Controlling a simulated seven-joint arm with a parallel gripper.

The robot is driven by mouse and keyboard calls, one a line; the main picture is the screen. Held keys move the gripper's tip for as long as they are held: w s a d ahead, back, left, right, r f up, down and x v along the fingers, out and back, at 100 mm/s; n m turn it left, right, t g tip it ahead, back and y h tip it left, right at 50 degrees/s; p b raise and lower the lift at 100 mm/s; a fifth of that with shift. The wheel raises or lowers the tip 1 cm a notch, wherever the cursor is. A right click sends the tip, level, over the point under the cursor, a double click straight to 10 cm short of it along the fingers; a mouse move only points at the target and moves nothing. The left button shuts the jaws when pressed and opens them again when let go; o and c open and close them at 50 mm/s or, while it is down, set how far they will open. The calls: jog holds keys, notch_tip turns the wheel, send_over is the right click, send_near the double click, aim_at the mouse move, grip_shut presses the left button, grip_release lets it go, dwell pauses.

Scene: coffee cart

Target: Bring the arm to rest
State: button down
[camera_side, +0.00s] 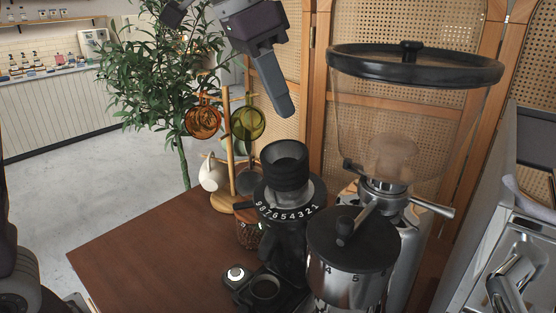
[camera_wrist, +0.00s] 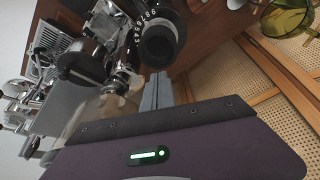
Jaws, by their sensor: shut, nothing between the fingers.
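My gripper (camera_side: 284,108) hangs in the air in the side view, above and behind the black grinder with the numbered dial (camera_side: 287,198). Its fingers are shut together with nothing between them. In the wrist view the closed fingers of my gripper (camera_wrist: 157,88) point toward the black grinder's round top (camera_wrist: 158,42), apart from it as far as I can tell. The arm above the gripper runs out of the top of the side view.
A large grinder with a clear hopper (camera_side: 440,120) stands right of my gripper. A wooden mug stand (camera_side: 228,140) with several mugs is at the left. A metal espresso machine (camera_side: 515,255) is at the far right. The wooden table's (camera_side: 150,240) left part is bare.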

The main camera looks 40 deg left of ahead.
jog(key=shift+s, duration=0.1)
jog(key=s+a+f+n, duration=0.2)
jog(key=s+a+f, duration=0.1)
jog(key=s+f, duration=0.2)
jog(key=s+a+f+n+t+y, duration=0.1)
jog(key=s+a+f, duration=0.3)
jog(key=s, duration=0.6)
jog(key=s+a+f+n+y, duration=0.1)
jog(key=s+a+f+n, duration=0.2)
jog(key=s+f, duration=0.2)
jog(key=s, duration=0.2)
jog(key=shift+s+a+f+t, duration=0.3)
jog(key=shift+a+f, duration=0.05)
